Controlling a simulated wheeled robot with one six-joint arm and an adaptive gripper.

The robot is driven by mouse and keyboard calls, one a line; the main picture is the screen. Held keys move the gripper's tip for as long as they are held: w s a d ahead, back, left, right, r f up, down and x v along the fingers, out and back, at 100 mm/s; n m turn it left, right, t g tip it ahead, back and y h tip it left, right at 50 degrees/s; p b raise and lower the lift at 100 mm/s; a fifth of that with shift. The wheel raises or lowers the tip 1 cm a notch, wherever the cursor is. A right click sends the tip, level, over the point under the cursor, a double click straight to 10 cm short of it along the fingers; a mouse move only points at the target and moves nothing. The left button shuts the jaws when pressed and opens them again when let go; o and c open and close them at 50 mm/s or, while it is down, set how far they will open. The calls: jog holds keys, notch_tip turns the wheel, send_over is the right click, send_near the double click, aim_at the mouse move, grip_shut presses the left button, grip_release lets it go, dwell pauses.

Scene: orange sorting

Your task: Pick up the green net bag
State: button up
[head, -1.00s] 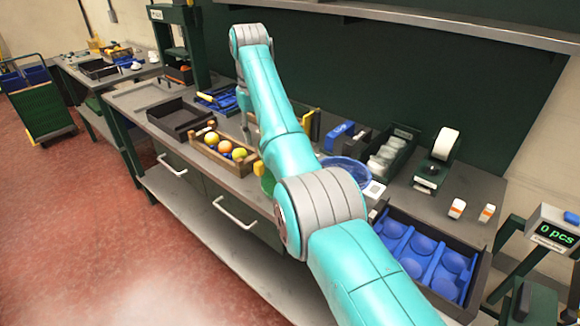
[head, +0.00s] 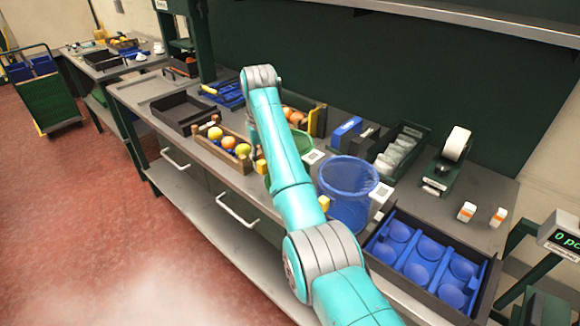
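The green net bag (head: 305,142) stands at the middle of the bench, left of a blue net bag (head: 347,192). My teal arm crosses in front of it and hides most of it. Only part of its green rim shows to the right of the arm, with a small bit of green at the arm's left edge. My gripper is hidden behind my own arm in the head view, so its place relative to the bag and its opening cannot be seen.
A wooden crate (head: 203,140) with oranges and yellow-green fruit lies left of the arm. A black tray (head: 181,110) is farther left. A blue-lined tray (head: 478,283) sits at right, with a tape dispenser (head: 447,165) behind it. More oranges lie behind the arm.

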grip_shut()
jog(key=shift+r, duration=0.15)
